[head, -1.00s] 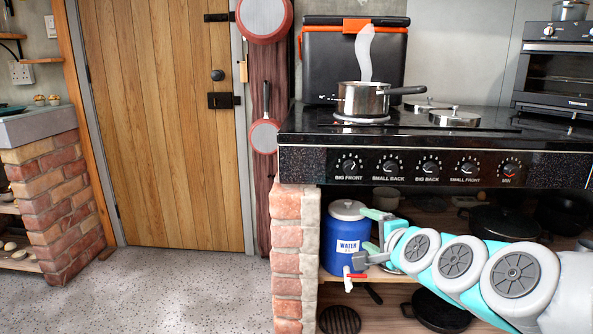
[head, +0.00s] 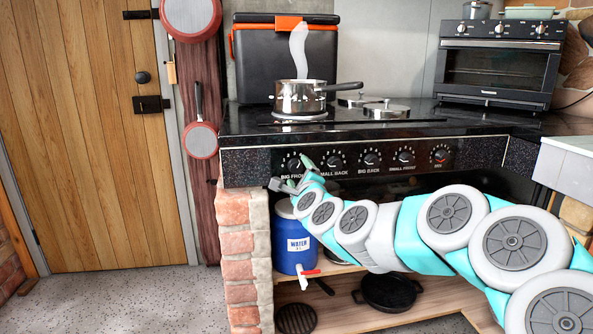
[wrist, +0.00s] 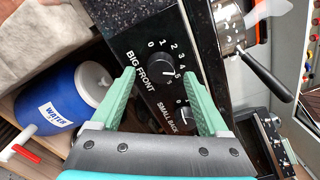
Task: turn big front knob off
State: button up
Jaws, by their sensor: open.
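The big front knob (head: 293,164) is the leftmost of the round black knobs on the stove's front panel. In the wrist view the big front knob (wrist: 155,65) shows under the "BIG FRONT" label, with a number scale around it; its white mark points away from the 0. My gripper (head: 292,174) is raised in front of the panel at this knob. In the wrist view my gripper (wrist: 159,76) is open, its green fingers on either side of the knob and nothing held. Whether a finger touches the knob cannot be told.
The small back knob (head: 334,161) sits close to the right. A steaming pot (head: 300,98) stands on the hob above. A blue water container (head: 293,243) stands on the shelf below, by the brick plinth (head: 238,265). An oven (head: 497,63) is at the back right.

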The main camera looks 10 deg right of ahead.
jog(key=shift+w+r, duration=0.1)
jog(key=shift+w, duration=0.8)
grip_shut()
